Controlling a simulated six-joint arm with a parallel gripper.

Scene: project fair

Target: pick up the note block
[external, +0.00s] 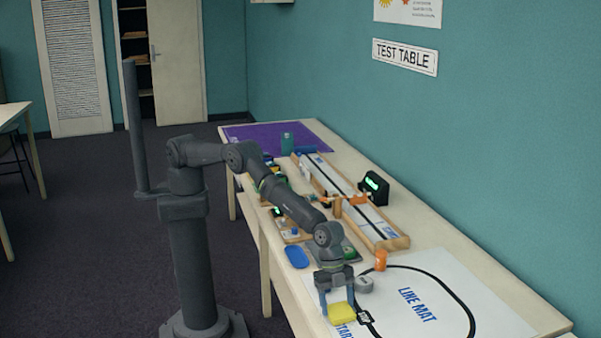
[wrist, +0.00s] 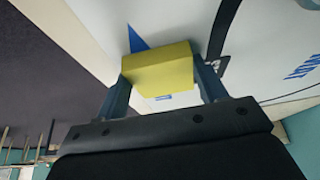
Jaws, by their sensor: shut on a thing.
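The note block is a yellow rectangular block (external: 341,312), near the front end of the table in the external view. It also shows in the wrist view (wrist: 158,70), between the two fingers. My gripper (external: 338,302) is shut on the note block, with one finger at each side of it. In the wrist view the gripper (wrist: 160,78) hides none of the block's broad yellow face. Whether the block touches the mat below or hangs just above it, I cannot tell.
The white line mat (external: 440,285) with a black loop lies under and right of the gripper. A long wooden track (external: 385,238) lies farther back.

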